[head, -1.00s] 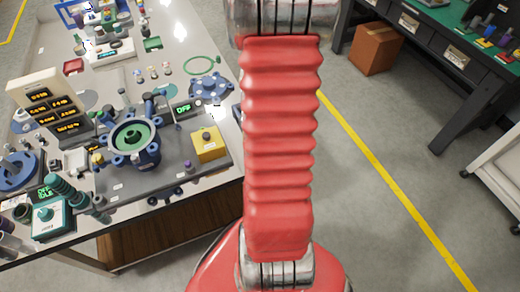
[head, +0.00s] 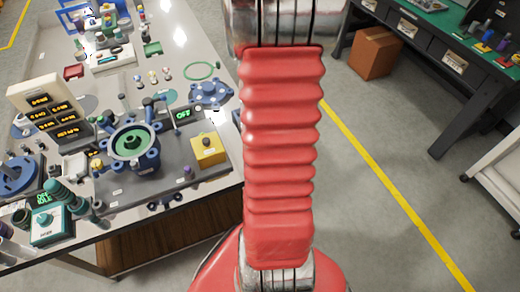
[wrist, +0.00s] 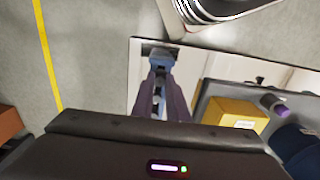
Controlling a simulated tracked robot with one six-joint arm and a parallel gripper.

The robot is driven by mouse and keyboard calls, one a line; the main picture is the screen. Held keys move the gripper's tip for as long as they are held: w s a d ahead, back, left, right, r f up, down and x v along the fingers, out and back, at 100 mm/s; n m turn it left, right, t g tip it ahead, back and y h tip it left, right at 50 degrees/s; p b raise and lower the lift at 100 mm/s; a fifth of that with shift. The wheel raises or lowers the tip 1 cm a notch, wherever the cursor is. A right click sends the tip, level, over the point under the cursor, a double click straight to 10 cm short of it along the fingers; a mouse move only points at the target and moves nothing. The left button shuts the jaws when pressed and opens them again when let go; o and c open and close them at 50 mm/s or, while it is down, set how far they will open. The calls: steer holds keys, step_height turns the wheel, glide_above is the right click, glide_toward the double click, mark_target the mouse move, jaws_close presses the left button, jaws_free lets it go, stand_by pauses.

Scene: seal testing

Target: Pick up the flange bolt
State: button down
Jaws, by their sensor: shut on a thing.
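My gripper (wrist: 161,82) is in the lower middle of the wrist view, its two fingers pointing up the picture. It is shut on the flange bolt (wrist: 160,58), a small blue piece at the fingertips. Most of the bolt is hidden between the fingers, and its lower end cannot be made out. Gripper and bolt appear over the pale bench top near its edge. In the head view my gripper and the held bolt do not show; my red arm fills the middle.
A yellow box (head: 208,148) stands on a grey plate beside the blue flange assembly (head: 133,142). It also shows in the wrist view (wrist: 236,113), right of my gripper, with a purple-tipped part (wrist: 273,105). Open floor lies right of the bench.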

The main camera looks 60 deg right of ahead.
step_height(320, 180, up, 9)
steer(key=shift+f, duration=0.2)
steer(key=shift+w+a, duration=0.1)
stand_by(0.6)
